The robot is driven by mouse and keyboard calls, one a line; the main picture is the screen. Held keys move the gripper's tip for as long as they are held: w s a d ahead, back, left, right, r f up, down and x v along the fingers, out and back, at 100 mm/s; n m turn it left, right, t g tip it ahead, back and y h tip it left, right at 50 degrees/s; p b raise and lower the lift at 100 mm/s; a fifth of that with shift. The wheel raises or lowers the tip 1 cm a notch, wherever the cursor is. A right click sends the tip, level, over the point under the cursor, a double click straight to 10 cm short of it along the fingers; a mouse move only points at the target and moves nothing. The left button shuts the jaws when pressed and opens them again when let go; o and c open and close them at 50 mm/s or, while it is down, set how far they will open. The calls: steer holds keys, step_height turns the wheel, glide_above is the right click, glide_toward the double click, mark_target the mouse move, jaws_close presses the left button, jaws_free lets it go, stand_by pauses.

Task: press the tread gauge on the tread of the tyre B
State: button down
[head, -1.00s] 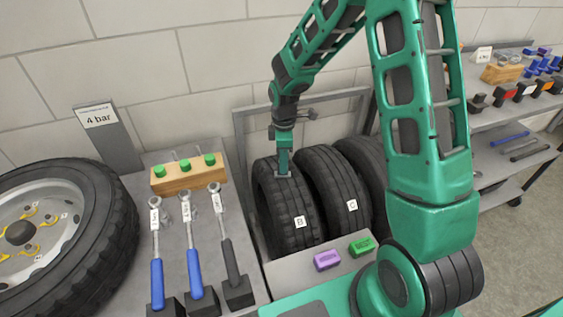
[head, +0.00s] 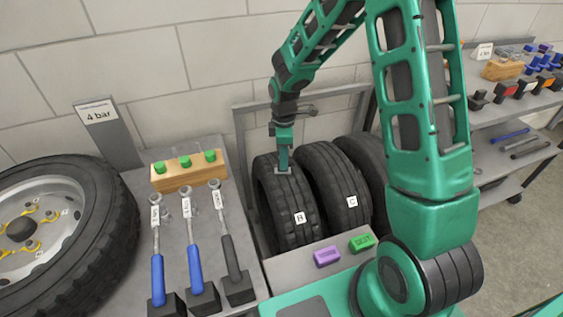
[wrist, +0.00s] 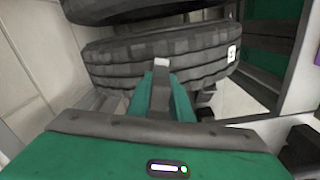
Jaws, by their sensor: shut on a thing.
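Tyre B (head: 291,222) stands upright in the rack, left of tyre C (head: 345,195), with its white label facing me. It also shows in the wrist view (wrist: 120,60). My gripper (head: 283,170) points down over the top of tyre B's tread. In the wrist view my gripper (wrist: 161,85) is shut on a small grey gauge (wrist: 161,93) with a pale tip. The gauge's end is at or very near the tread; I cannot tell whether it touches.
A third tyre stands right of tyre C, partly behind my arm. A purple block (head: 327,256) and a green block (head: 362,243) lie on the ledge in front.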

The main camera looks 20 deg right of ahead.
steer(key=shift+r, duration=2.95)
